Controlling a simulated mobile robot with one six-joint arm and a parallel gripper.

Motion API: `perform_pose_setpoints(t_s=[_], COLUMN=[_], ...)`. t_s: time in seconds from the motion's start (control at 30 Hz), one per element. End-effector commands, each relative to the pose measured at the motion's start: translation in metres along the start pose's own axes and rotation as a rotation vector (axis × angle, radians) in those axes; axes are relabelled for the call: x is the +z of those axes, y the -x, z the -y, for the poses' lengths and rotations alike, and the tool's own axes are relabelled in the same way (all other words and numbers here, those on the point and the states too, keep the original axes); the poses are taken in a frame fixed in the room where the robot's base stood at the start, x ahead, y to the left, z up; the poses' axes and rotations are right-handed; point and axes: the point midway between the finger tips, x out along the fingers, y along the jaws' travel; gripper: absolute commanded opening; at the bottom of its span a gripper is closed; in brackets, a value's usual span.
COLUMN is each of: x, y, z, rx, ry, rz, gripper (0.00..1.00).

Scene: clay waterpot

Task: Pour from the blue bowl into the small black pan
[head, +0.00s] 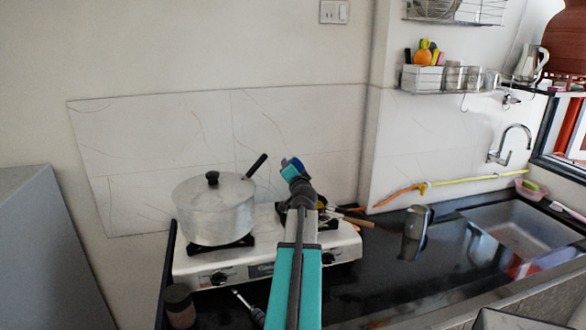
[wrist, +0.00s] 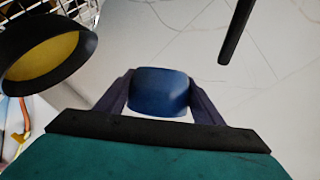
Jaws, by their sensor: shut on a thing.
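The blue bowl (wrist: 160,90) sits between the two fingers of my gripper (wrist: 160,98), which is shut on it. In the head view the bowl (head: 297,163) is held up above the right side of the stove and looks tilted. Its inside and contents cannot be made out. The small black pan (wrist: 86,45) shows at the upper left of the wrist view, apart from the bowl, with a dark rim and a yellowish inside. In the head view my arm hides most of the pan on the right burner.
A large lidded metal pot (head: 214,208) stands on the left of the white stove (head: 190,265), its black handle (head: 257,165) rising close to the bowl. A metal mug (head: 416,222) is on the dark counter (head: 370,285), left of the sink (head: 520,238). The tiled wall is behind.

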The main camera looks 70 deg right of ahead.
Motion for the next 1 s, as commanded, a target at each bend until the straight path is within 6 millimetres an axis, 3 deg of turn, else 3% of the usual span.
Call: perform_pose_setpoints(t_s=[1.0], x=[-0.0011], y=[0.0000], z=[0.0034], rx=[0.042], ry=[0.105], rz=[0.014], gripper=[0.36])
